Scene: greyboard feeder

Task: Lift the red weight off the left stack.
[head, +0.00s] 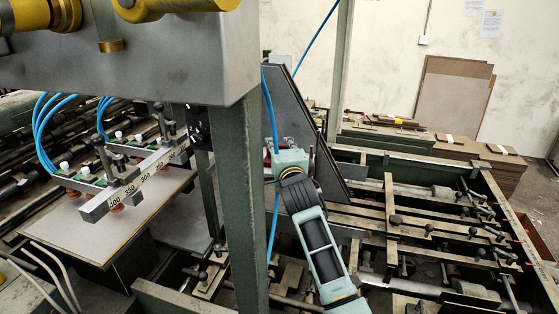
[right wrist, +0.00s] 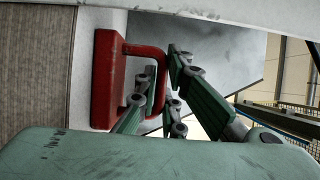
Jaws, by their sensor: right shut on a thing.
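The red weight (right wrist: 104,80), a flat red block with a loop handle, shows in the right wrist view. Its flat face is against or very near a white surface (right wrist: 84,60) beside a ribbed grey-brown side, which looks like a board stack (right wrist: 35,75). My right gripper (right wrist: 158,98) is shut on the weight's handle, its green fingers on both sides. The stack beneath is hidden there. My left gripper is not in view.
A green post (head: 244,200) and a grey housing (head: 150,60) stand close left of my right arm. A dark slanted plate (head: 300,130) rises behind the gripper. A suction bar (head: 135,180) hangs over a board at left. Rails and rods (head: 440,230) fill the right.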

